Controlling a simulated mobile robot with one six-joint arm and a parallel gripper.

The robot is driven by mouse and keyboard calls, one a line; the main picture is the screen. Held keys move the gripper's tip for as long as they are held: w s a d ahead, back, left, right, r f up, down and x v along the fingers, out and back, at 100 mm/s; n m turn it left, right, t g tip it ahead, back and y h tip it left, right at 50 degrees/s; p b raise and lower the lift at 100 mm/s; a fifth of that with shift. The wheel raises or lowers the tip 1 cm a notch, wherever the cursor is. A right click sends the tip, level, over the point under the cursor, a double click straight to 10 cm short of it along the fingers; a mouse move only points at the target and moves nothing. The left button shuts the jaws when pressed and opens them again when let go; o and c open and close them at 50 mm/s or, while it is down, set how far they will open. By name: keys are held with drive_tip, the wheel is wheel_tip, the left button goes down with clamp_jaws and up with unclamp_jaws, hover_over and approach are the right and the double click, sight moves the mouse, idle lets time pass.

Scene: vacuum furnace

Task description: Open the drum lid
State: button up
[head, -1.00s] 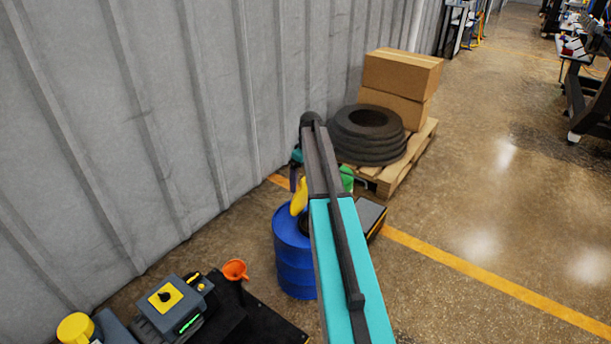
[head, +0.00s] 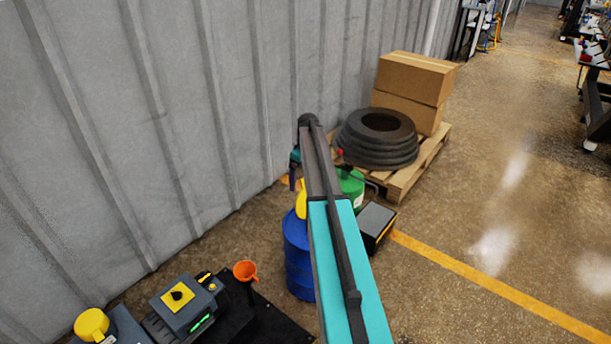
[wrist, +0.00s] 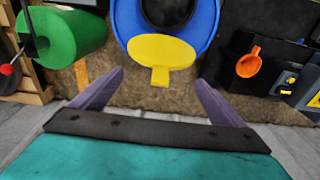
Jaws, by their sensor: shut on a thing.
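The blue drum (head: 299,262) stands on the floor, partly hidden behind my arm in the head view. In the wrist view its blue rim (wrist: 124,20) surrounds a dark opening. The yellow lid (head: 301,200) stands tilted up at the drum's top; in the wrist view the lid (wrist: 160,50) shows its round face and a short tab, and part of the opening is uncovered. Exact finger contact is unclear. The head view mostly hides the fingers.
A green container (head: 352,186) and a dark box (head: 376,222) stand close right of the drum. Tyres (head: 376,140) and cartons (head: 412,90) sit on a pallet behind. An orange funnel (head: 246,271) and machine are front left. The grey wall is left; open floor lies right.

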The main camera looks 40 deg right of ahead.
drive_tip(key=shift+w+d+r, duration=0.1)
drive_tip(key=shift+w, duration=0.1)
drive_tip(key=o, duration=1.2)
drive_tip(key=shift+s, duration=0.1)
drive_tip(key=shift+s+r, duration=0.1)
drive_tip(key=shift+r, duration=0.3)
wheel_tip(320, 180, up, 13)
drive_tip(key=s, duration=0.1)
